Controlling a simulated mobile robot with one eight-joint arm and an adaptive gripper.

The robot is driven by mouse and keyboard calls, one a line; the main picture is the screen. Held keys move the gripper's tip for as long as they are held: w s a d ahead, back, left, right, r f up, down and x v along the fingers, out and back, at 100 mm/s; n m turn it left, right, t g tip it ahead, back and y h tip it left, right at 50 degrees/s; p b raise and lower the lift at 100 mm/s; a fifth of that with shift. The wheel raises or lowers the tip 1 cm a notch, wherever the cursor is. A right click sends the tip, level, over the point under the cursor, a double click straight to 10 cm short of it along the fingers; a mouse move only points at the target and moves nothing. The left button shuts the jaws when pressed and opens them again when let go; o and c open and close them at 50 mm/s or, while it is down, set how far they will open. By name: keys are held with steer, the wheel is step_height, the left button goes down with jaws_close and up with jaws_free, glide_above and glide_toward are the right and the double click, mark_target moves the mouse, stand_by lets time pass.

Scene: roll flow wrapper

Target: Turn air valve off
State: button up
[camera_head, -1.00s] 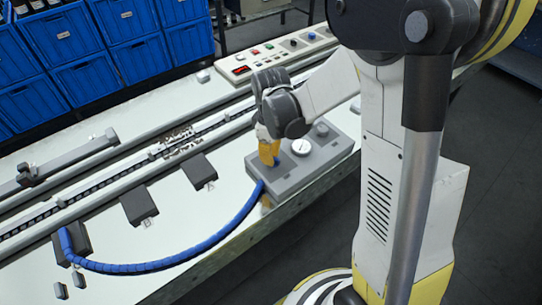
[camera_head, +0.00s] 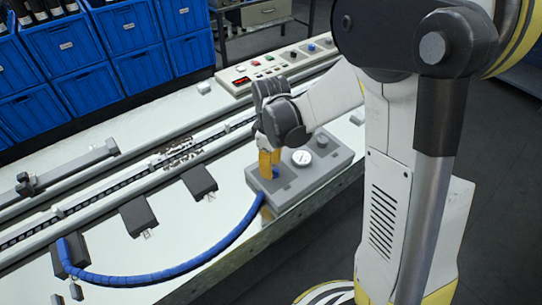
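The grey air unit (camera_head: 306,178) sits on the white worktop's near edge. It carries a round white gauge (camera_head: 301,158) and a grey knob (camera_head: 322,140), and a blue hose (camera_head: 215,249) runs from its left end. My gripper (camera_head: 269,166) points down over the unit's left part, left of the gauge, with its yellow fingers close to the top. The fingers and wrist hide whatever lies under them. I cannot tell which part is the valve, whether the fingers touch it, or how far apart they are.
A control panel (camera_head: 276,62) with coloured buttons and a red display stands behind the gripper. A conveyor track (camera_head: 120,191) crosses the worktop (camera_head: 180,240), with dark blocks (camera_head: 138,216) beside it. Blue crates (camera_head: 105,55) are stacked behind. My own arm fills the right side.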

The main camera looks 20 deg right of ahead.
step_height(320, 180, up, 11)
stand_by(0.3)
steer(key=shift+r, duration=0.15)
